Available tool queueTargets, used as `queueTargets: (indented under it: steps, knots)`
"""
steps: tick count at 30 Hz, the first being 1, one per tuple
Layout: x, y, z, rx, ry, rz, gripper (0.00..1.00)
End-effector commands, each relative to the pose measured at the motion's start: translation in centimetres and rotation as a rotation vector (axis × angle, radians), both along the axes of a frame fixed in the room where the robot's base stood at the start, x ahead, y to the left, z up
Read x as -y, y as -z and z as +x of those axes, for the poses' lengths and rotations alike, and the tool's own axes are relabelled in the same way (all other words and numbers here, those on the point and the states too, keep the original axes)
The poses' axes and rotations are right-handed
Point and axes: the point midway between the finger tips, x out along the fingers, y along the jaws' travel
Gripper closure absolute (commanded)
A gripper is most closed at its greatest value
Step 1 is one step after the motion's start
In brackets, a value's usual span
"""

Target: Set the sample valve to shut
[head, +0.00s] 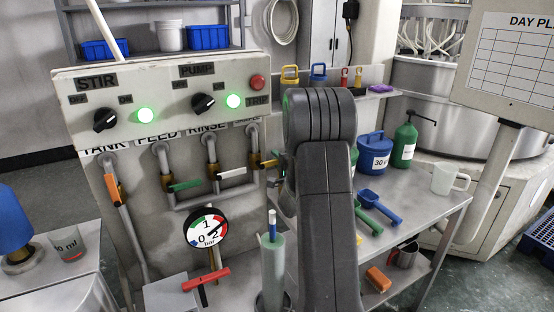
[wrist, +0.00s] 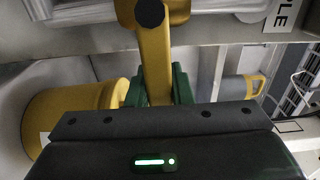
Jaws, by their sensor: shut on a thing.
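The sample valve's yellow lever (wrist: 157,65) runs down the middle of the wrist view from a pivot with a dark round cap. My gripper (wrist: 161,92) is shut on the lever, with a green finger on each side of it. The end of the label above (wrist: 284,14) reads "PLE".
Left of it are the orange tank lever (head: 113,190), green feed lever (head: 185,185) and white rinse lever (head: 232,174). A red handle (head: 205,279) and gauge (head: 208,229) stand below.

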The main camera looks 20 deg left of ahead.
Motion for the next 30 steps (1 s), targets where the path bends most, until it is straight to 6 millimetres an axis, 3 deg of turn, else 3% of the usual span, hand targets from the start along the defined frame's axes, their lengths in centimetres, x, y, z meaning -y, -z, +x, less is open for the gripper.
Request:
queueTargets:
  steps: [6, 7, 10, 22, 30]
  knots:
    - [0.0, 0.1, 0.0, -0.001, 0.001, -0.002, 1.0]
    - [0.0, 0.1, 0.0, -0.001, 0.001, -0.002, 0.76]
    - [0.0, 0.1, 0.0, -0.001, 0.001, -0.002, 0.58]
    - [0.7, 0.0, -0.5, 0.0, 0.001, -0.001, 0.58]
    - [4.8, 0.2, -4.0, -0.001, 0.003, -0.001, 0.58]
